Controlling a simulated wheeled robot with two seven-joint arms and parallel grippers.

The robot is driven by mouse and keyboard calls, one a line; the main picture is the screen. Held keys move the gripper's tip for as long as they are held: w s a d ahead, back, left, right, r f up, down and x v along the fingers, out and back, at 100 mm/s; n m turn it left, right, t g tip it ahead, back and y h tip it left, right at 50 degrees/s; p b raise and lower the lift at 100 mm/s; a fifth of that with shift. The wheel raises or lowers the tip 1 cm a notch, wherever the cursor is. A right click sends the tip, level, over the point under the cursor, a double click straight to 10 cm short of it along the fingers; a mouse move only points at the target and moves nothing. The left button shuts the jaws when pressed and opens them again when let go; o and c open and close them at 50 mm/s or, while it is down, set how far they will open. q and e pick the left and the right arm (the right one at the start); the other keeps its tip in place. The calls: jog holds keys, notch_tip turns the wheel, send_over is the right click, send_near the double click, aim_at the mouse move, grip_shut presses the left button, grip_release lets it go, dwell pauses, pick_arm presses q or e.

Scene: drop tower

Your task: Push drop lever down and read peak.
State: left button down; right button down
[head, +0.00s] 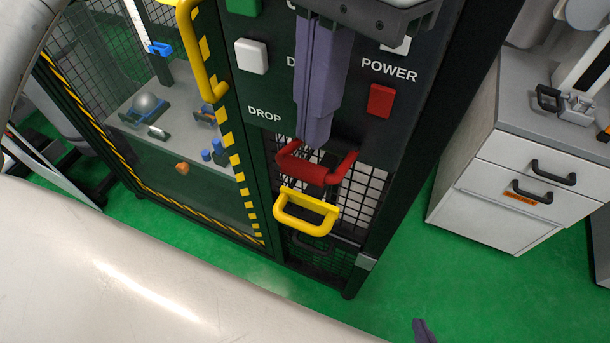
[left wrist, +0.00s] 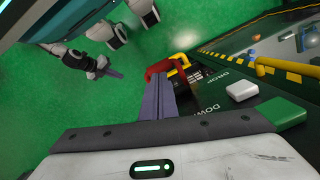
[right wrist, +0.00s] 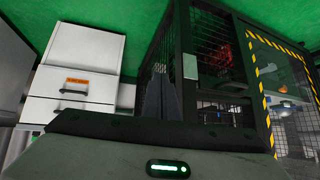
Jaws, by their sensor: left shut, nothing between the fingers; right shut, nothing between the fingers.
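A red bar handle (head: 316,170) sticks out of the dark panel below the word DROP; it also shows in the left wrist view (left wrist: 157,68). A yellow handle (head: 307,213) is just below it. I cannot tell from the labels alone which is the drop lever. My left gripper (head: 314,142) is shut and empty, pointing down with its tips at the red bar; touching or just above, I cannot tell. Its shut fingers show in the left wrist view (left wrist: 158,84). My right gripper (right wrist: 160,70) is shut and empty, low and away from the panel. No peak readout is legible.
The panel has a white button (head: 251,56), a green button (head: 243,6) and a red POWER switch (head: 381,100). A yellow door handle (head: 200,60) juts out at the left beside the caged chamber. A white drawer cabinet (head: 520,170) stands right; green floor lies between.

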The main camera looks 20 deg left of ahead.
pick_arm(q)
notch_tip(320, 180, down, 3)
jog(key=shift+s+r+b, duration=0.1)
jog(key=shift+b, duration=0.8)
jog(key=shift+f, duration=0.25)
jog(key=shift+s, duration=0.1)
